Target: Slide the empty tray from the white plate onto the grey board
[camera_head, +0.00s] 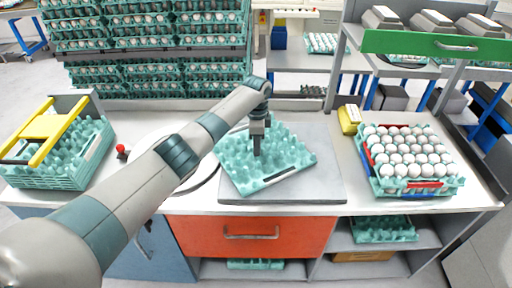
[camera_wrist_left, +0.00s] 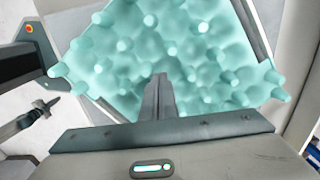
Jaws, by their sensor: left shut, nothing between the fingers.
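The empty teal egg tray (camera_head: 284,163) sits at an angle, mostly over the grey board (camera_head: 328,165), with its left edge at or near the rim of the round white plate (camera_head: 204,177). Part of the plate is hidden behind my left arm. My left gripper (camera_head: 257,152) points down over the tray's middle, with its shut fingers among the tray's bumps and nothing between them. In the left wrist view the tray (camera_wrist_left: 200,75) fills the upper middle and the shut fingers (camera_wrist_left: 160,80) reach into it. Whether they touch the tray cannot be told. My right gripper is not in view.
A tray full of eggs (camera_head: 405,158) stands on the right of the worktop, with a yellow object (camera_head: 349,119) behind it. Stacked empty trays with a yellow frame (camera_head: 44,138) stand at the left. A red knob (camera_head: 121,149) stands left of the plate. The board's right side is bare.

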